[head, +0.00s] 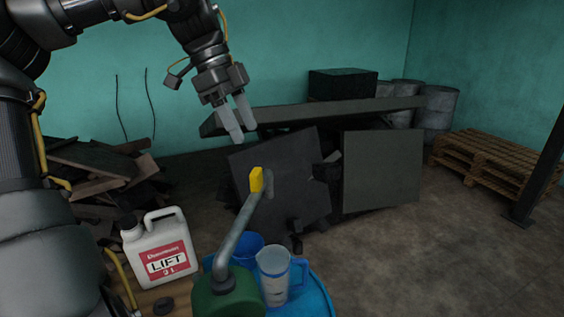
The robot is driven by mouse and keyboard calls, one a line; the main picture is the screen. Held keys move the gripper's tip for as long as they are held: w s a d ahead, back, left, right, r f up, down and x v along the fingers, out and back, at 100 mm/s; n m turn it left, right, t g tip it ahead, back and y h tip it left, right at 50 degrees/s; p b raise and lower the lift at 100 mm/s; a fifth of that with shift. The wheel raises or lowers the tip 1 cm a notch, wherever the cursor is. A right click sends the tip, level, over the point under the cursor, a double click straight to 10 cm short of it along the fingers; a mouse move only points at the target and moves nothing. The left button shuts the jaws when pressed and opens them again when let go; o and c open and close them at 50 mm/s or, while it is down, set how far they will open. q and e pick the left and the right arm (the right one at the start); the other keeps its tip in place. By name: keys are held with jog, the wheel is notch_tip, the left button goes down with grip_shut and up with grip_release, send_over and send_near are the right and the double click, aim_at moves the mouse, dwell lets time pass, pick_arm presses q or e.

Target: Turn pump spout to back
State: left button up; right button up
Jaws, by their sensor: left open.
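The pump spout (238,228) is a grey bent tube with a yellow tip (256,179). It rises from a green pump body (228,296) at the bottom of the head view and leans up and slightly right, with the yellow tip at the far end. My left gripper (237,122) hangs above the spout, its two pale fingers pointing down and a little apart. It is open and empty, clear of the yellow tip. My right gripper does not show.
A clear measuring jug (274,277) and a blue cup (246,250) stand beside the pump on a blue round top (316,300). A white LIFT canister (160,247) and a dark cap (163,305) are at left.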

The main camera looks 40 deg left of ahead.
aim_at(254, 171)
pick_arm(q)
jog(key=f, duration=0.1)
jog(key=s+d+f+p, duration=0.1)
jog(key=f, duration=0.1)
jog(key=d+f, duration=0.1)
jog(key=f, duration=0.1)
jog(key=shift+s+p, duration=0.15)
jog(key=shift+p, duration=0.25)
jog(key=x, duration=0.2)
jog(key=p+x, duration=0.1)
jog(key=x, duration=0.1)
jog(key=shift+w+a, duration=0.2)
jog(key=shift+w, duration=0.1)
jog(key=shift+s+d+f, duration=0.15)
jog(key=shift+s, duration=0.1)
jog(key=shift+d+f, duration=0.15)
jog(key=shift+f, duration=0.1)
jog(key=shift+w, duration=0.15)
jog(key=c, duration=0.6)
grip_shut()
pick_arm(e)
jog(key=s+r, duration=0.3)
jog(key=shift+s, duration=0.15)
